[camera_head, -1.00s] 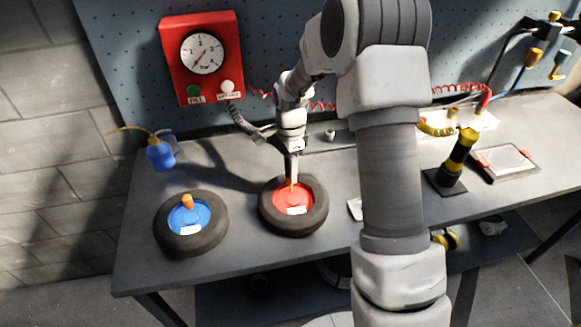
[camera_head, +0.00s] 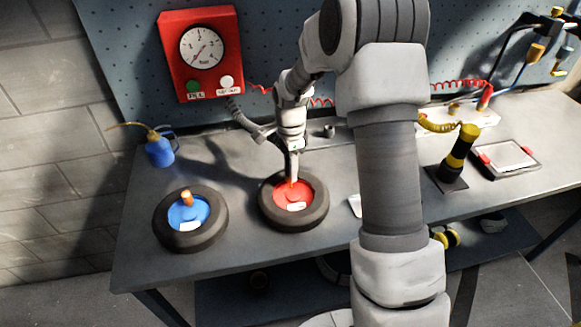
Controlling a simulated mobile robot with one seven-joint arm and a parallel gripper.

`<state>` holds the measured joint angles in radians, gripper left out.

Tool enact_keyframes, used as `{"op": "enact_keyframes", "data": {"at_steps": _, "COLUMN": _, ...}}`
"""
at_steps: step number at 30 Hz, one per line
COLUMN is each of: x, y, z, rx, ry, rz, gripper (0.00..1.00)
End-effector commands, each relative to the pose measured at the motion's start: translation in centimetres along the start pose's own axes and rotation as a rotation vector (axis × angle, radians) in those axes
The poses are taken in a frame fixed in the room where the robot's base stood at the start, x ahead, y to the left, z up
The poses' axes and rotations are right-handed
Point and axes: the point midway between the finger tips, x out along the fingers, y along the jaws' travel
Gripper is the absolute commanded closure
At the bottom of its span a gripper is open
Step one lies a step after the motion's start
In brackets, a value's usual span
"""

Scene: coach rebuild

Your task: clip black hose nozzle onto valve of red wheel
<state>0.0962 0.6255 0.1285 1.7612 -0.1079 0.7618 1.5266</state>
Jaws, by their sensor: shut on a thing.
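The red wheel (camera_head: 306,192), a dark tyre with a red hub, lies flat on the bench. My gripper (camera_head: 292,180) points down at its hub, with its jaws shut on what looks like a small orange cap (camera_head: 291,184) at the valve. The fingertips are small here, and they hide the valve. A dark hose (camera_head: 236,110) hangs from the red gauge box (camera_head: 200,88) and runs towards a grey-black end piece (camera_head: 262,134) behind my gripper. I cannot make out clearly whether this is the black nozzle.
A blue wheel (camera_head: 203,214) with an orange cap lies to the left. A blue oil can (camera_head: 159,150) stands behind it. My arm hides the middle of the bench. To the right are a yellow-black post (camera_head: 457,155) and a tray (camera_head: 503,157). The front-left bench edge is bare.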

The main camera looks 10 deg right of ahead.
Motion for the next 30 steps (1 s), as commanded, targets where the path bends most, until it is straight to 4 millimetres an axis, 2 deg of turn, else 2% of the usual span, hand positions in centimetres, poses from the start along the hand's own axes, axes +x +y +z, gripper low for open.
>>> {"op": "enact_keyframes", "data": {"at_steps": 21, "x": 1.9, "y": 0.0, "z": 0.0, "rx": 0.000, "ry": 0.001, "rz": -0.001, "gripper": 1.00}}
{"op": "enact_keyframes", "data": {"at_steps": 28, "x": 1.8, "y": -0.1, "z": 0.0, "rx": 0.000, "ry": 0.001, "rz": -0.002, "gripper": 1.00}}
{"op": "enact_keyframes", "data": {"at_steps": 29, "x": 1.7, "y": -0.1, "z": 0.0, "rx": 0.000, "ry": 0.001, "rz": -0.002, "gripper": 0.60}}
{"op": "enact_keyframes", "data": {"at_steps": 30, "x": 1.7, "y": -0.1, "z": 0.0, "rx": 0.000, "ry": 0.001, "rz": -0.002, "gripper": 0.53}}
